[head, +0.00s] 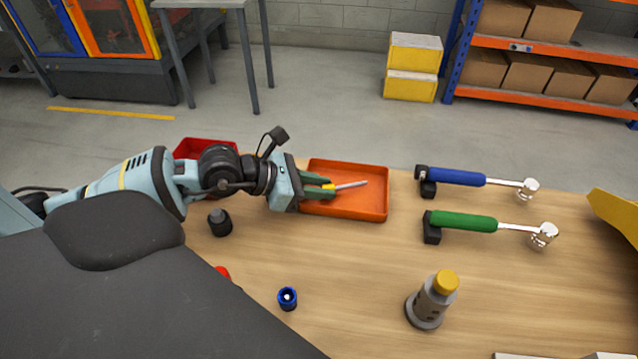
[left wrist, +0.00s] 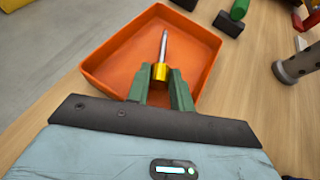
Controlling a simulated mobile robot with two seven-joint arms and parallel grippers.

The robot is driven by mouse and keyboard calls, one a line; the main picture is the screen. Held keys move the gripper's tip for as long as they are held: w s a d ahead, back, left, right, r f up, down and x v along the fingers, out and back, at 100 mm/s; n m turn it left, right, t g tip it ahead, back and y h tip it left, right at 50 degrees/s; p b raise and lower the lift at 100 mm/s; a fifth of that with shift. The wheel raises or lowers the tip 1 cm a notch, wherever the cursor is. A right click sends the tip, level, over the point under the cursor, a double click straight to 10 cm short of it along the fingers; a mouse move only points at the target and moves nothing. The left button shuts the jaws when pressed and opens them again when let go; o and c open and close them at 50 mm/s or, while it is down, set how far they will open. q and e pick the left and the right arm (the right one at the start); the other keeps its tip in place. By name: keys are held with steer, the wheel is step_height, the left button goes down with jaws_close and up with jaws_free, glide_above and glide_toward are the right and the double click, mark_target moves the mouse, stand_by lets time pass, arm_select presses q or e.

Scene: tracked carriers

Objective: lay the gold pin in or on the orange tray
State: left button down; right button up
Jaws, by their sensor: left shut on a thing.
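The gold pin has a gold collar (left wrist: 160,71) and a thin silver shaft that points away from my gripper. In the head view the pin (head: 350,185) shows over the orange tray (head: 368,210). My left gripper (head: 328,190) is shut on the gold end, with its green fingers over the left side of the tray. In the left wrist view the orange tray (left wrist: 113,58) lies below the pin, and the fingers hide its near side. I cannot tell whether the pin touches the tray floor. My right gripper is not in view.
A blue-handled tool (head: 456,177) and a green-handled tool (head: 463,222) lie right of the tray. A grey post with a yellow top (head: 433,300), a black cylinder (head: 220,222) and a blue ring (head: 287,298) stand nearer. A red bin (head: 190,148) is behind my left arm.

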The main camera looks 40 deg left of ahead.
arm_select(q)
steer(key=shift+s+d+r, duration=0.1)
steer(key=shift+r, duration=0.05)
steer(key=shift+f, duration=0.25)
steer(key=c, duration=1.5)
jaws_free()
steer(key=shift+r, duration=0.1)
